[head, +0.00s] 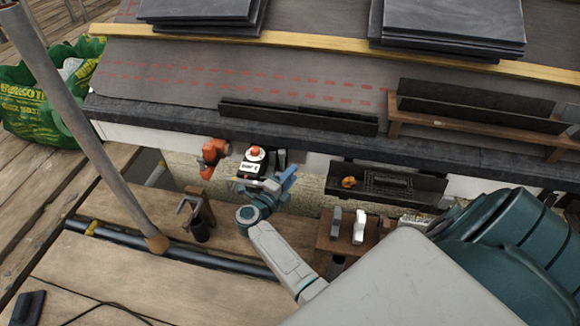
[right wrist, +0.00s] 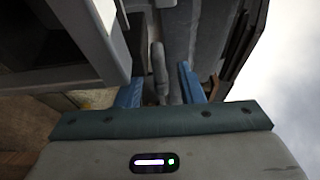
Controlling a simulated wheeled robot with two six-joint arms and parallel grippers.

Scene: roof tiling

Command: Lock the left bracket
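My right gripper (head: 285,182), with blue fingers, is at the wall below the roof edge in the head view. In the right wrist view its two blue fingers (right wrist: 161,90) stand apart. A grey upright handle-like piece (right wrist: 158,62) shows between them, with gaps on both sides. Beside the gripper in the head view is a small device (head: 253,166) with an orange knob and a white label. To its left is an orange-red tool or clamp (head: 212,155). I cannot tell which part is the left bracket or its lock. My left gripper is not in view.
Dark slates (head: 455,20) are stacked on the roof above a wooden batten (head: 300,40). A black tray (head: 385,184) is to the right of the gripper. A scaffold pole (head: 85,130) slants at left.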

